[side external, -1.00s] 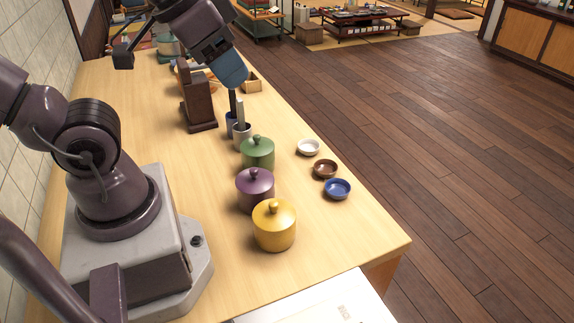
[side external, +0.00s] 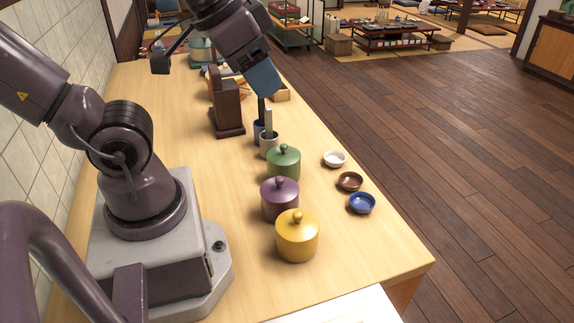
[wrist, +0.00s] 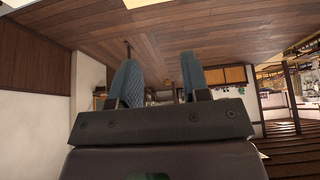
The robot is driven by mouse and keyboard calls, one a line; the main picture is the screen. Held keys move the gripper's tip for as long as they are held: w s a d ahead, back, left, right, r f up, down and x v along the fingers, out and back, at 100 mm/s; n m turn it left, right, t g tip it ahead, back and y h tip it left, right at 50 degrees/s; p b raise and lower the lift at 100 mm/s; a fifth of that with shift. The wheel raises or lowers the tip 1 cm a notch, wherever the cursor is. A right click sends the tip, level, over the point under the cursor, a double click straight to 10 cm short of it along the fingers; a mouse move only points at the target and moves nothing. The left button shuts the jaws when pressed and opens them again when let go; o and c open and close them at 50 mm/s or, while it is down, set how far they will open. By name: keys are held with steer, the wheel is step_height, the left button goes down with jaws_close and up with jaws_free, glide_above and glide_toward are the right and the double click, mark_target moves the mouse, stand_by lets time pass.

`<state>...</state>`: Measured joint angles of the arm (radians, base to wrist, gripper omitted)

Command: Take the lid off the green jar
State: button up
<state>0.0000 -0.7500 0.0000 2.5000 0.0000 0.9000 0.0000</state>
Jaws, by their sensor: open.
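The green jar (side external: 284,168) stands upright on the wooden counter in the side external view. Its lid, with a round knob (side external: 284,149), sits on top. My gripper (side external: 264,82) is above and behind the jar in that picture, apart from it, with blue fingers slanting down. In the wrist view my gripper (wrist: 160,82) shows its two blue fingers spread with nothing between them. The green jar does not show in the wrist view.
A purple jar (side external: 280,202) and a yellow jar (side external: 297,238) stand in front of the green one. White (side external: 334,159), brown (side external: 350,181) and blue (side external: 362,203) bowls lie to the right.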

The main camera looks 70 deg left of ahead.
steer(key=o, duration=1.1)
steer(key=m+g+y, duration=0.1)
steer(key=m+g, duration=0.4)
steer(key=m, duration=1.5)
glide_toward(284, 145)
steer(key=f, duration=0.7)
steer(key=a+f, duration=0.1)
steer(key=f, duration=0.3)
steer(key=shift+w, duration=0.25)
